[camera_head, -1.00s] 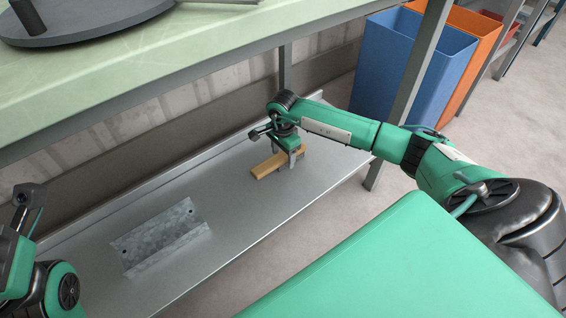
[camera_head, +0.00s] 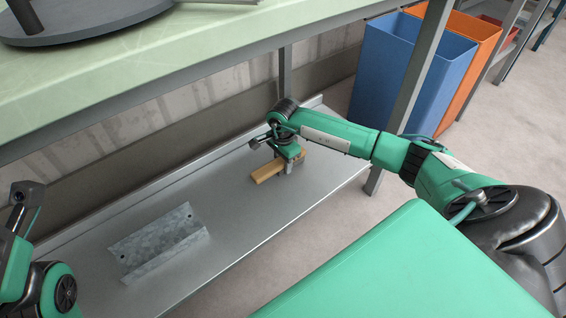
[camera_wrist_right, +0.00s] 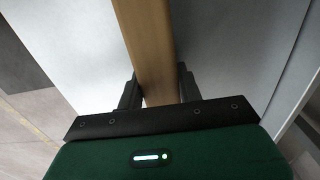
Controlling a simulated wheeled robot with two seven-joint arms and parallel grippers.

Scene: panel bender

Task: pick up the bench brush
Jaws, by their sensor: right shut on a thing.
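The bench brush shows as a long tan wooden piece (camera_head: 268,171) on the grey metal lower shelf, under the bench. My right gripper (camera_head: 289,166) points down over it and is shut on it. In the right wrist view the brush's wood (camera_wrist_right: 150,45) runs between the two dark fingers of the right gripper (camera_wrist_right: 160,90), which press on its sides. Its bristles do not show. My left arm is at the lower left of the head view; its fingertips are not clearly seen.
A bent galvanised metal part (camera_head: 160,243) lies on the lower shelf (camera_head: 225,215), left of the brush. The green bench top (camera_head: 180,55) hangs above. A grey leg (camera_head: 420,70) stands before blue (camera_head: 405,65) and orange (camera_head: 470,50) bins.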

